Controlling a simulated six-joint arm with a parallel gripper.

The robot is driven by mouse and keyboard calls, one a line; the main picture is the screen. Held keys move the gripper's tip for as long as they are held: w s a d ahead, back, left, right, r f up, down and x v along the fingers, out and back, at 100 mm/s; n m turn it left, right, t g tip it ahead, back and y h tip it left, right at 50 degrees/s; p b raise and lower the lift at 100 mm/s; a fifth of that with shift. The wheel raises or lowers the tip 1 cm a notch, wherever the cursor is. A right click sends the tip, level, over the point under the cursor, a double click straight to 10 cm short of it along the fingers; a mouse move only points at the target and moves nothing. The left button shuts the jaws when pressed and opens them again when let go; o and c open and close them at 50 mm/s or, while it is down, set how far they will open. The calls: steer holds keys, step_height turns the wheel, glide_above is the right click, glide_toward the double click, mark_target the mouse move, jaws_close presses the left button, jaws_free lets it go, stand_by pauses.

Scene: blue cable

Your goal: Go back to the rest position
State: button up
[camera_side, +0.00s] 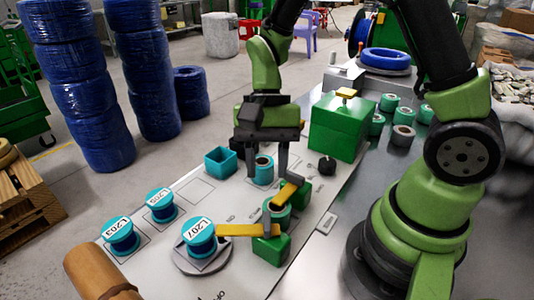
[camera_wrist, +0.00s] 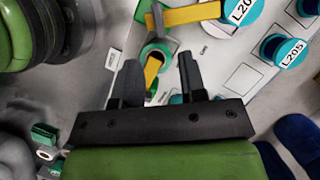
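My gripper (camera_side: 268,165) hangs over the white work panel (camera_side: 197,187), fingers pointing down and apart. In the wrist view, the two fingers (camera_wrist: 160,75) are spread with nothing clearly held between them. Below is a green-and-teal fixture with a yellow arm (camera_side: 288,193), which shows between the fingers in the wrist view (camera_wrist: 152,70). A second yellow arm (camera_side: 240,230) reaches from a green block (camera_side: 271,248) to the teal spool marked L207 (camera_side: 199,238). A teal roll (camera_side: 263,170) stands under and behind my gripper.
Spools L203 (camera_side: 121,237) and L205 (camera_side: 161,205) stand at the left of the panel, with a brown roll (camera_side: 95,272) in front. A teal open box (camera_side: 221,160), a black knob (camera_side: 327,165) and a large green box (camera_side: 337,125) are near my gripper. Space above the panel's left is clear.

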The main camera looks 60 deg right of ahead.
steer(key=shift+v, duration=0.8)
